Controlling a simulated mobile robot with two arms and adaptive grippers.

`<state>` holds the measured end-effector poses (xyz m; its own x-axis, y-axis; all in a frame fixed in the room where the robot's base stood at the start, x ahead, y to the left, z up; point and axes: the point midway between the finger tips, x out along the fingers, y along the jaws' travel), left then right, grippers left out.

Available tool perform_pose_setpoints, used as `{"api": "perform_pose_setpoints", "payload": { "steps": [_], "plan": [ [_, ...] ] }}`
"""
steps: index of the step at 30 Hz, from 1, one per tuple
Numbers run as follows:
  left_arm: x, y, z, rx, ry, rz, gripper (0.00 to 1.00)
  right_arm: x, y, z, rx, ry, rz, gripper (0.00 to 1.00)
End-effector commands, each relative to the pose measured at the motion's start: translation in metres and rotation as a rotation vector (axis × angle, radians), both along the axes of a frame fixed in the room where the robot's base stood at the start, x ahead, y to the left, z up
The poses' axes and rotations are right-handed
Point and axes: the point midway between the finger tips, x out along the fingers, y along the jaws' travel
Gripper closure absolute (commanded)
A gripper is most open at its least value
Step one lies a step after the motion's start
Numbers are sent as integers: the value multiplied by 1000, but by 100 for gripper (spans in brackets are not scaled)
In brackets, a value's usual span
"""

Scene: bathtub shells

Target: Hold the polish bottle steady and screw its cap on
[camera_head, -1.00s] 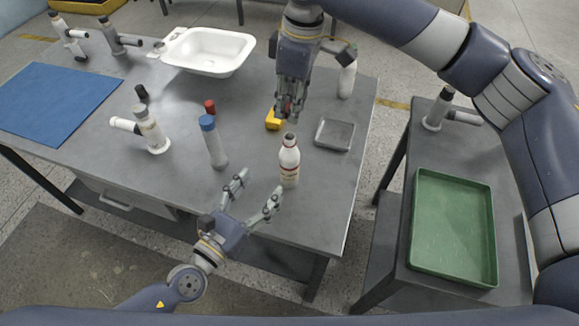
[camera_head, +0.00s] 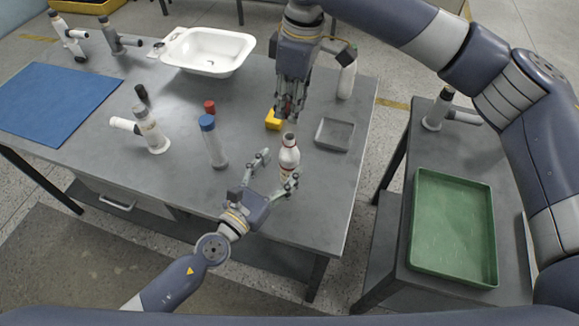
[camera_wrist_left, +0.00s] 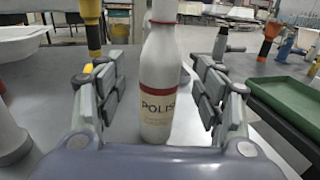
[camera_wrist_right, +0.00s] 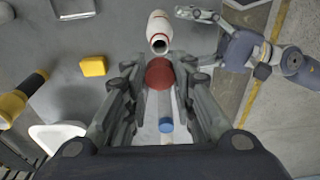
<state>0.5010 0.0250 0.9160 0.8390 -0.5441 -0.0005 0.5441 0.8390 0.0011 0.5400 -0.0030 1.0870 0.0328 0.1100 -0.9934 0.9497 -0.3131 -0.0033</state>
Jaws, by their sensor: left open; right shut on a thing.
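The white polish bottle (camera_head: 289,152) stands upright near the front right of the table, its open mouth facing up. In the left wrist view the bottle (camera_wrist_left: 156,88) shows its POLISH label and red bands between my left fingers. My left gripper (camera_head: 280,170) is open, with a finger on each side of the bottle and gaps showing; the lower bottle is partly hidden in the head view. My right gripper (camera_head: 289,111) points down above and just behind the bottle mouth. It is shut on the round red cap (camera_wrist_right: 160,73), seen between its fingers in the right wrist view.
A yellow block (camera_head: 272,120) and a grey tray (camera_head: 334,134) lie near the bottle. A blue-capped bottle (camera_head: 213,142) and a loose red cap (camera_head: 209,107) stand to the left. A white basin (camera_head: 208,50) is at the back. A green tray (camera_head: 454,230) is on the side table.

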Motion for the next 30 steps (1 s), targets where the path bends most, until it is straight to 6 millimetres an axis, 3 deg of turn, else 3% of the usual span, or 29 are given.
{"api": "perform_pose_setpoints", "payload": {
  "steps": [9,23,30],
  "plan": [
    [32,-21,0,-3,1,1,36,0,0,0,0,0,0,84],
    [38,-25,0,-1,1,-1,36,0,0,0,0,0,0,84],
    [38,-25,0,-1,1,-1,91,0,0,0,0,0,0,84]
  ]
}}
